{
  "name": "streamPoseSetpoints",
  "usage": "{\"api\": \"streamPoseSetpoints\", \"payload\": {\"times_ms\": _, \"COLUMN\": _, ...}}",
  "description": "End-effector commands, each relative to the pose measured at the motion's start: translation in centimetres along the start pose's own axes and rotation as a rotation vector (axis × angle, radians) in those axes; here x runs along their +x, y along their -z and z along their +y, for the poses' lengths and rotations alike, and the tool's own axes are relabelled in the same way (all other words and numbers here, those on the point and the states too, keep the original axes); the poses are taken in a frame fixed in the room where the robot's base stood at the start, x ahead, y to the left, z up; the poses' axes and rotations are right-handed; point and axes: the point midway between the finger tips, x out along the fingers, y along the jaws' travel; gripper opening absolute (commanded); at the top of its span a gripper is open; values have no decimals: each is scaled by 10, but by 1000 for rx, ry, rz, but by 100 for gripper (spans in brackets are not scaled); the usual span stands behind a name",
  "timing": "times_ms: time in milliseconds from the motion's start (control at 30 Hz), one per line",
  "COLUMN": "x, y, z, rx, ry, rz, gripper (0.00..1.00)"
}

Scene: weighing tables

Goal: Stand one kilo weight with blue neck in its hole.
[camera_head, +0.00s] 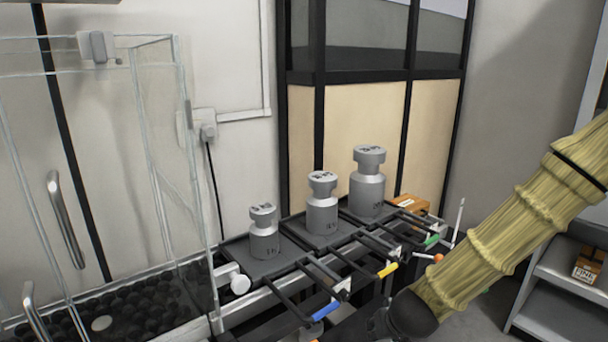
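Three grey metal weights with knob heads stand upright on dark trays in a row. The smallest weight (264,233) is nearest, the middle weight (322,205) is behind it, and the largest weight (368,184) is farthest. Marks on them are too small to read surely. I see no blue neck on any of them. A blue grip (325,311) sits on a lever by the smallest weight's tray. I cannot make out a hole for the weight. My arm comes in from the right, its dark end at the bottom edge; my gripper's fingers are out of frame.
A clear-walled case (95,200) with dark pebbles stands at left. Dark bars with yellow (388,270), green (431,240) and orange grips jut out before the trays. A grey shelf (555,290) stands at right.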

Motion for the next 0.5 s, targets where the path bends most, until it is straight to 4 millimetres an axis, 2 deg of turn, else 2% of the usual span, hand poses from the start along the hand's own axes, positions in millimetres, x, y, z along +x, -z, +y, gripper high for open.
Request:
{"api": "streamPoseSetpoints", "payload": {"times_ms": 133, "x": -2, "y": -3, "z": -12, "rx": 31, "ry": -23, "rz": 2, "gripper": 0}}
{"api": "streamPoseSetpoints", "payload": {"times_ms": 500, "x": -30, "y": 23, "z": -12, "rx": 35, "ry": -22, "rz": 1, "gripper": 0}}
